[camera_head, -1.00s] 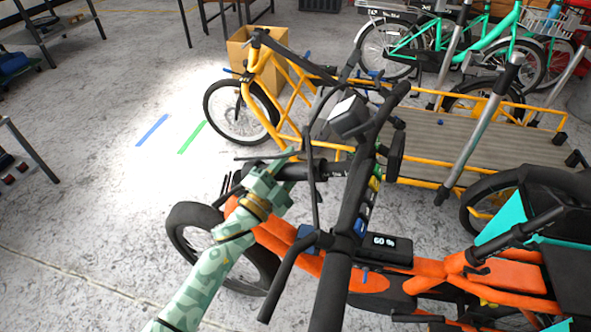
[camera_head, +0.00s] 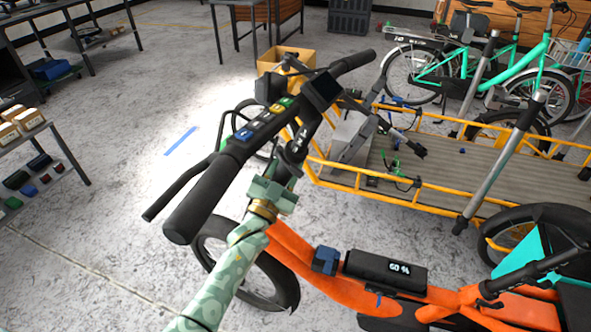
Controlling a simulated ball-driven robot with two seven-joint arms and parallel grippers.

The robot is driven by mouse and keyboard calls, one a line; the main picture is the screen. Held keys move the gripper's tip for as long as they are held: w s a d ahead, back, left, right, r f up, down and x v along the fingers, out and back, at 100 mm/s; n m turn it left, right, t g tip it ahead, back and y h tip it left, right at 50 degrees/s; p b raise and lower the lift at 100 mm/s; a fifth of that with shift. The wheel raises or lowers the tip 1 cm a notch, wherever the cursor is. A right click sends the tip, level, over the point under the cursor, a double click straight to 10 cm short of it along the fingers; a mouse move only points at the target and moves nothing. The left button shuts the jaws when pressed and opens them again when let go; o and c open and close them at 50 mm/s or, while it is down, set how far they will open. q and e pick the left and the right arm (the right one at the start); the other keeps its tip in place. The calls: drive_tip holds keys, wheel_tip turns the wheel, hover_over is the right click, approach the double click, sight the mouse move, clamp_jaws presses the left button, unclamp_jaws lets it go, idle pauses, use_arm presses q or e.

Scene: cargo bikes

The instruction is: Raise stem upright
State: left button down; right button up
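The orange cargo bike's black stem (camera_head: 292,163) rises from the front of its orange frame (camera_head: 300,258). It carries the black handlebar (camera_head: 208,180), which slants from lower left to upper right. The stem looks near upright, though I cannot judge its exact tilt from above. My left gripper (camera_head: 272,190), pale green, is at the lower part of the stem, below the handlebar, and looks closed around it. The fingertips are partly hidden against the stem. My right gripper is not in view.
A yellow cargo bike (camera_head: 440,200) with a wooden deck stands close behind, on the right. A cardboard box (camera_head: 288,58) stands farther back. A shelf (camera_head: 40,150) is at the left.

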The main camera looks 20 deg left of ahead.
use_arm(q)
drive_tip(key=shift+w+a+r+n+y, duration=0.15)
drive_tip(key=shift+a+r+n+y, duration=0.25)
drive_tip(key=shift+a+n, duration=0.35)
drive_tip(key=shift+f, duration=0.1)
drive_tip(key=c, duration=1.3)
unclamp_jaws()
drive_tip(key=shift+d, duration=0.1)
drive_tip(key=o, duration=0.4)
drive_tip(key=shift+f, duration=0.15)
drive_tip(key=shift+s+f, duration=0.15)
drive_tip(key=shift+s, duration=0.05)
drive_tip(key=p+v, duration=0.2)
drive_tip(key=v, duration=1.4)
drive_tip(key=shift+f, duration=0.1)
